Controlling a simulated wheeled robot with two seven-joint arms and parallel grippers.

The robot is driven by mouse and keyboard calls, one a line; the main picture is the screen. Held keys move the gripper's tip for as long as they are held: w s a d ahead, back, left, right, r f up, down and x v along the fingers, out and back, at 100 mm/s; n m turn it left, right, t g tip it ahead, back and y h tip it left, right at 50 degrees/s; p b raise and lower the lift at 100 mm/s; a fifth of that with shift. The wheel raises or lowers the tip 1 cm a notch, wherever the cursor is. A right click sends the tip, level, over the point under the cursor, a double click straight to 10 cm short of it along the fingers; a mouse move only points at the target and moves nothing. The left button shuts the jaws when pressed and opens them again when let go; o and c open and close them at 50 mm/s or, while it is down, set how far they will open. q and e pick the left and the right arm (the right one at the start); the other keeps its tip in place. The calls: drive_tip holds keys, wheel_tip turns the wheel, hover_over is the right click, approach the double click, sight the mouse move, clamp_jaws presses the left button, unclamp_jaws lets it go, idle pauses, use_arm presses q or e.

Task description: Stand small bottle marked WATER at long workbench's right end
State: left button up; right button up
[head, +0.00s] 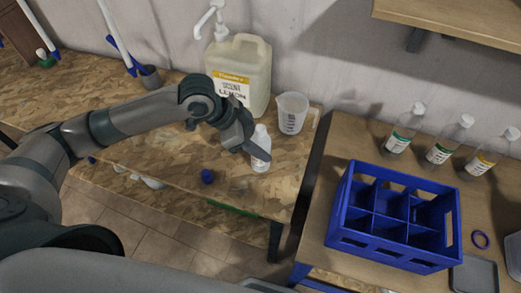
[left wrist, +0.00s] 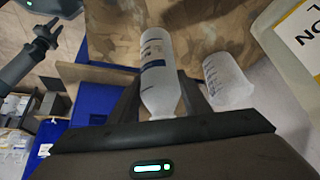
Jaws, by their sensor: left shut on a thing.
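A small white bottle (head: 261,158) is upright at the right end of the long workbench (head: 215,180), in front of the measuring jug. I cannot tell whether its base touches the bench top. My left gripper (head: 253,146) is shut on the bottle near its top, coming from the left. In the left wrist view the bottle (left wrist: 158,75) lies between the fingers, its print too small to read. My right gripper (left wrist: 42,38) shows small and dark at the upper left of the left wrist view; its jaw state is unclear.
A large lemon jug with a pump (head: 255,70) and a clear measuring jug (head: 291,113) stand behind the bottle. A blue cap-like thing (head: 207,176) lies to its left. Across a gap, another table holds a blue divided crate (head: 392,250) and several labelled bottles (head: 440,148).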

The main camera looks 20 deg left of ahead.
use_arm(q)
wheel_tip(320, 180, down, 3)
drive_tip(key=shift+r+p, duration=0.1)
drive_tip(key=shift+p, duration=0.35)
drive_tip(key=shift+f, duration=0.3)
drive_tip(key=shift+f, duration=0.1)
drive_tip(key=o, duration=1.2)
drive_tip(key=shift+o, duration=0.2)
drive_tip(key=b+v, duration=0.2)
drive_tip(key=v, duration=1)
